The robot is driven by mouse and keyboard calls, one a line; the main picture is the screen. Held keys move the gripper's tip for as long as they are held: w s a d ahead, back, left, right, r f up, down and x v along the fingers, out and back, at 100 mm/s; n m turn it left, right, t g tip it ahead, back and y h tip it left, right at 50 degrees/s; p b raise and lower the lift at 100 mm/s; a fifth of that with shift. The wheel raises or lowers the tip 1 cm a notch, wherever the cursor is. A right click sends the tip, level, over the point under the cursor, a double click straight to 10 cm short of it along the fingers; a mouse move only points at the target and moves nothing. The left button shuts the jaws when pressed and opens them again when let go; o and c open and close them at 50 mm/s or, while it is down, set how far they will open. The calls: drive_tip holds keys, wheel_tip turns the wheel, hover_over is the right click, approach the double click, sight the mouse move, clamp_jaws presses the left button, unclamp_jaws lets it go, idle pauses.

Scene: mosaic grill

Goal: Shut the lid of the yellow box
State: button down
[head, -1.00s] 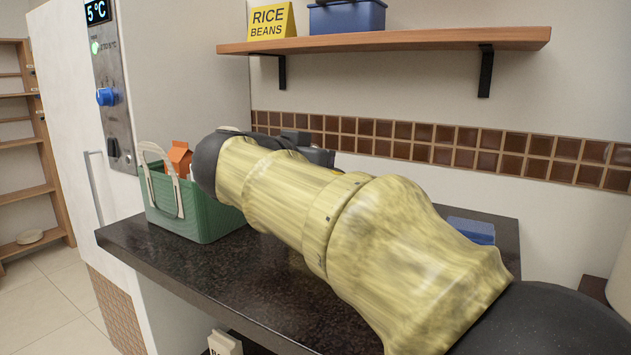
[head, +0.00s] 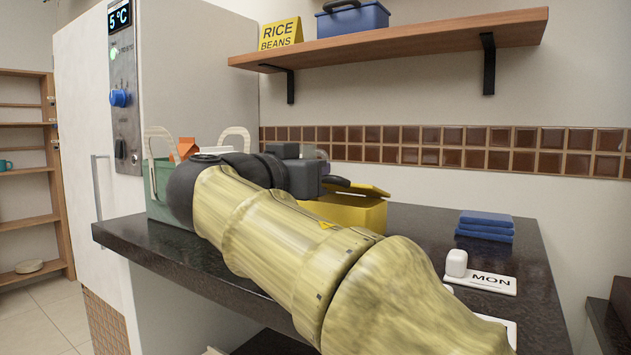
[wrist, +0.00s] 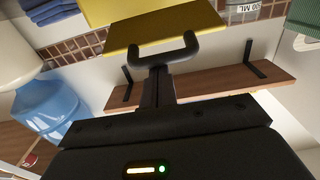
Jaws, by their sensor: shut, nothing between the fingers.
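The yellow box (head: 350,212) stands on the dark counter behind my arm, which hides part of it. Its yellow lid (head: 367,189) shows as a slightly sloping panel above the box, not flush with it. In the wrist view the lid (wrist: 165,30) is a broad yellow panel right at the fingertips. My gripper (wrist: 163,52) is shut and empty, with its tips at or very near the lid's edge; I cannot tell whether they touch. In the head view my gripper (head: 338,182) is dark and partly hidden by my wrist, beside the lid.
A green basket (head: 160,190) with white handles and an orange carton stands left of my arm. Blue folded cloths (head: 485,226) and a MON card (head: 488,281) lie on the right of the counter (head: 525,260). A wooden shelf (head: 400,45) hangs above.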

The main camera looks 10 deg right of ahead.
drive_tip(key=shift+s+a+f+b, duration=0.15)
drive_tip(key=shift+f+b, duration=0.45)
drive_tip(key=shift+b, duration=0.15)
wheel_tip(320, 180, up, 5)
drive_tip(key=p, duration=0.3)
drive_tip(key=s+a+f, duration=0.5)
drive_tip(key=s+a, duration=0.1)
drive_tip(key=s, duration=0.1)
drive_tip(key=shift+a+p, duration=0.15)
drive_tip(key=shift+p, duration=0.3)
